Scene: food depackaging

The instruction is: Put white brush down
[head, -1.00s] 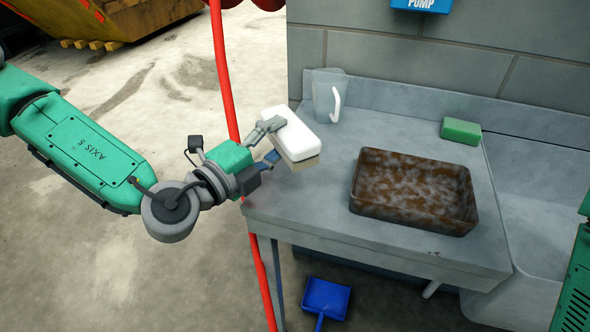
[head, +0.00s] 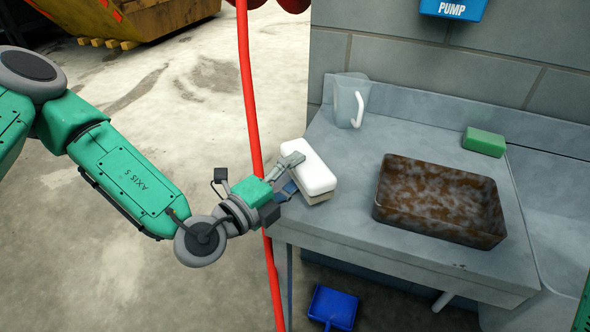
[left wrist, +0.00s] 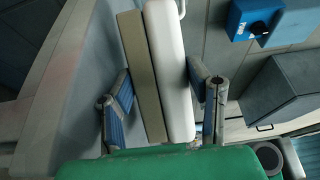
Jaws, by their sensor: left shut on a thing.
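The white brush (head: 318,172) has a white back and a beige bristle side facing down. It is at the left end of the grey counter (head: 340,222), low over or on its surface; I cannot tell whether it touches. My left gripper (head: 289,175) is shut on the brush from the left. In the left wrist view the brush (left wrist: 170,70) lies between the two fingers of the left gripper (left wrist: 165,100), its beige side toward the counter (left wrist: 85,80). My right gripper is not in view.
A brown stained tray (head: 440,235) sits right of the brush. A clear jug (head: 345,100) stands behind it, and a green sponge (head: 484,141) lies at the back right near the sink. A red hose (head: 250,90) hangs beside the counter's left edge. A blue dustpan (head: 332,307) is below.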

